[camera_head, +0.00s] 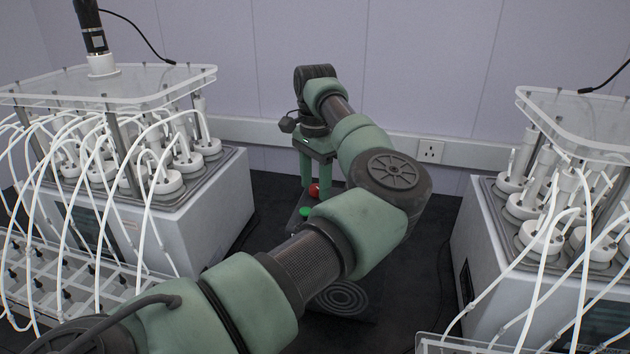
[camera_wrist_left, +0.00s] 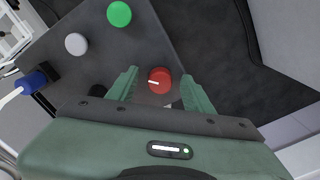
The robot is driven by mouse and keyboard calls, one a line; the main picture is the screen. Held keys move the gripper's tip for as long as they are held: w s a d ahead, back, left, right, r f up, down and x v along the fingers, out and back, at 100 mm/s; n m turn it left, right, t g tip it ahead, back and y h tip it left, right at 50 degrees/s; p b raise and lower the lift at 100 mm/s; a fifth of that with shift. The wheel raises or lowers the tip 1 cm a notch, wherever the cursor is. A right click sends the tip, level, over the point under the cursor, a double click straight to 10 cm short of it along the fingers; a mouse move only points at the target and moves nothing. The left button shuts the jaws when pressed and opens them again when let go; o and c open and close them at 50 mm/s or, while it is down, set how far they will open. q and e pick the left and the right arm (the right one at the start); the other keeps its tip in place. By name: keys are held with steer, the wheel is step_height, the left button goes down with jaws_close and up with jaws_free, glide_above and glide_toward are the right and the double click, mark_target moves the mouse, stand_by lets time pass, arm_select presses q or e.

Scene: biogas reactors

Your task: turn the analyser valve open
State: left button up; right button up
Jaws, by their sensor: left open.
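A red round knob (camera_wrist_left: 159,80) with a short white mark, apparently the analyser valve, sits on a dark panel (camera_wrist_left: 170,45). It also shows in the head view (camera_head: 314,191). My left gripper (camera_wrist_left: 158,82) is open, its green fingers on either side of the knob with a gap on each side. I cannot tell how deep the fingers reach around it. In the head view my left gripper (camera_head: 316,175) points down at the knob, and my own arm hides much of the panel. My right gripper is not in view.
A green knob (camera_wrist_left: 119,14) and a grey knob (camera_wrist_left: 76,44) share the panel. A blue fitting (camera_wrist_left: 33,82) with a white tube is at its edge. Reactor units with tubes stand at the left (camera_head: 150,215) and right (camera_head: 500,270). A wall socket (camera_head: 430,151) is behind.

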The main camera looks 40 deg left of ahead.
arm_select(q)
jaws_close()
steer(key=m+b, duration=0.2)
steer(key=m, duration=0.1)
steer(key=shift+a+f+m, duration=0.1)
steer(key=shift+f+m, duration=0.05)
steer(key=shift+m, duration=0.15)
steer(key=m+b, duration=0.2)
steer(key=m, duration=0.2)
steer(key=shift+m, duration=0.3)
steer(key=m+b, duration=0.2)
steer(key=m, duration=0.3)
steer(key=shift+w, duration=0.15)
steer(key=shift+r+m+b, duration=0.15)
steer(key=shift+m+b, duration=0.05)
steer(key=shift+m, duration=0.95)
steer(key=shift+r+m+b, duration=0.1)
steer(key=shift+m+b, duration=0.1)
steer(key=shift+m, duration=0.95)
steer(key=shift+a, duration=0.1)
